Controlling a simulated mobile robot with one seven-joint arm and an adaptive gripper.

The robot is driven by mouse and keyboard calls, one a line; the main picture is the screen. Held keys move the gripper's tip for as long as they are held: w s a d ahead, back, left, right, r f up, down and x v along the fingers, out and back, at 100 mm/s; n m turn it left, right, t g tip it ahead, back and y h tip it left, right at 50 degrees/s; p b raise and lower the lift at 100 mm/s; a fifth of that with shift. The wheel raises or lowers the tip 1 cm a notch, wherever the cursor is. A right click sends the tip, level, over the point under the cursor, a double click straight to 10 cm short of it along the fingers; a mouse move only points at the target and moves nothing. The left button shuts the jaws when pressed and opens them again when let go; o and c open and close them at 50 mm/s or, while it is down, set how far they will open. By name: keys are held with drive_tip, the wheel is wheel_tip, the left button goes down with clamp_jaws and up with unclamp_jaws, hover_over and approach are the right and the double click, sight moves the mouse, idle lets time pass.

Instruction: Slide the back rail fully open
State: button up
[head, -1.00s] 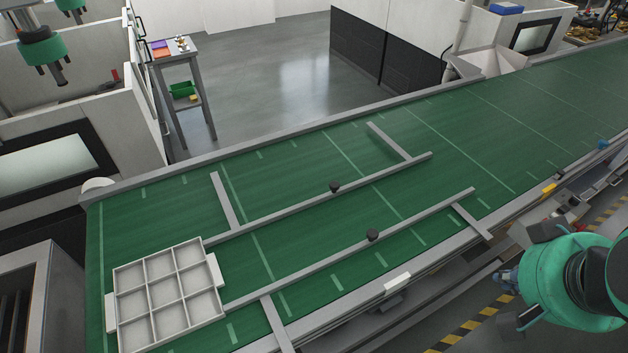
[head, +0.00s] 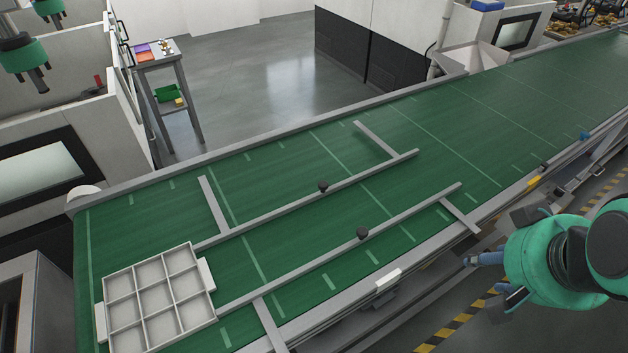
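The back rail (head: 372,173) is a long grey bar lying diagonally across the green conveyor belt, with a black knob (head: 323,186) near its middle. Grey cross bars run from it toward the far edge of the belt. The front rail (head: 300,274) lies roughly parallel, nearer to me, with its own black knob (head: 362,233). A lane of bare belt separates the rails. My gripper (head: 500,262) is at the right, in front of the belt's near edge, apart from both rails. Its dark finger parts look spread apart; it is seen from behind, and nothing shows in it.
A white compartment tray (head: 196,338) sits at the lane's left end and looks empty. The conveyor belt (head: 480,120) is clear toward the upper right. A small table (head: 151,55) and machine housings stand beyond the belt. The metal near edge borders it.

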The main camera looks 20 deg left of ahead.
drive_tip(key=w+a+r+n+g+p, duration=0.1)
drive_tip(key=w+a+r+p, duration=0.15)
drive_tip(key=w, duration=0.35)
drive_tip(key=w+a+r+g+p, duration=0.1)
drive_tip(key=w+a+r+p, duration=0.15)
drive_tip(key=w, duration=0.35)
drive_tip(key=n+g+p, duration=0.4)
drive_tip(key=p, duration=0.6)
hover_over(323, 184)
wheel_tip(323, 184, down, 15)
drive_tip(key=shift+r, duration=0.2)
drive_tip(key=shift+f, duration=0.1)
wheel_tip(323, 184, down, 14)
drive_tip(key=shift+w+r, duration=0.1)
drive_tip(key=shift+r, duration=0.1)
